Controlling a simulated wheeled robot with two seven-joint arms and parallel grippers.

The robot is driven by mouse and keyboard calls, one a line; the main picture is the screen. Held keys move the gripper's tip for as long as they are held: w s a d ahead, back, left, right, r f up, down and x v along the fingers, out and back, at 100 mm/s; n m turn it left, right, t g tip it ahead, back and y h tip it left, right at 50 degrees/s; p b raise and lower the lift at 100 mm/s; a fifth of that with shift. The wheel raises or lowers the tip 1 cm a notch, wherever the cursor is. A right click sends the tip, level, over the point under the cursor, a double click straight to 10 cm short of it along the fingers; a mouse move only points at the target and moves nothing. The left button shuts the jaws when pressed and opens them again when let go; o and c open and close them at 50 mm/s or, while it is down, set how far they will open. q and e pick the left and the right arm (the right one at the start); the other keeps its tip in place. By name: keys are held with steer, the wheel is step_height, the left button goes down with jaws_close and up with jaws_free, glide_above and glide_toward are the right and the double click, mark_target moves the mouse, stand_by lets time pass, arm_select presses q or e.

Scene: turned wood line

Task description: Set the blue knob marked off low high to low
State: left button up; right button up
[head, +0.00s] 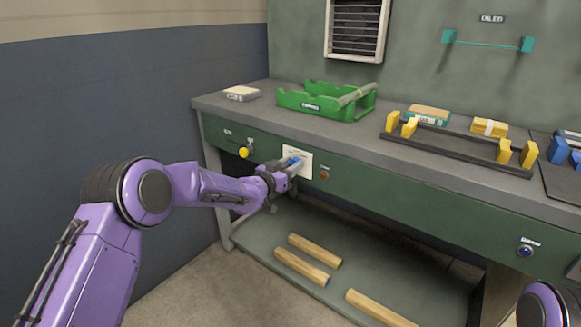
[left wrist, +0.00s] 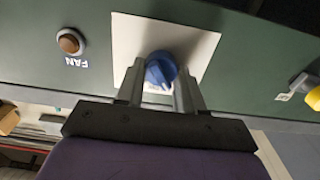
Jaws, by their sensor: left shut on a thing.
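The blue knob (left wrist: 160,70) sits on a white plate (left wrist: 195,42) on the green front of the workbench. In the head view the knob (head: 294,162) and its plate (head: 303,156) show just beyond my left gripper (head: 289,167). In the left wrist view my left gripper (left wrist: 160,85) has one finger on each side of the knob and is shut on it. The off, low and high marks are too small or hidden to read, so the knob's setting cannot be told. My right gripper is out of view; only part of my right arm shows at the lower right.
A brown FAN button (left wrist: 70,41) is beside the plate; a yellow knob (head: 244,152) is on its other side. A green tray (head: 310,103) and a black rack with yellow posts (head: 455,148) stand on the bench (head: 220,102). Several wooden bars (head: 315,250) lie on the lower shelf.

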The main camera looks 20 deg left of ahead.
arm_select(q)
steer(key=shift+d+f+m+b, duration=0.1)
steer(key=shift+m+b, duration=1.5)
steer(key=shift+m, duration=2.1)
steer(key=o, duration=1)
steer(key=shift+o, duration=0.2)
steer(key=shift+s, duration=0.1)
steer(key=v, duration=1)
steer(key=shift+s, duration=0.2)
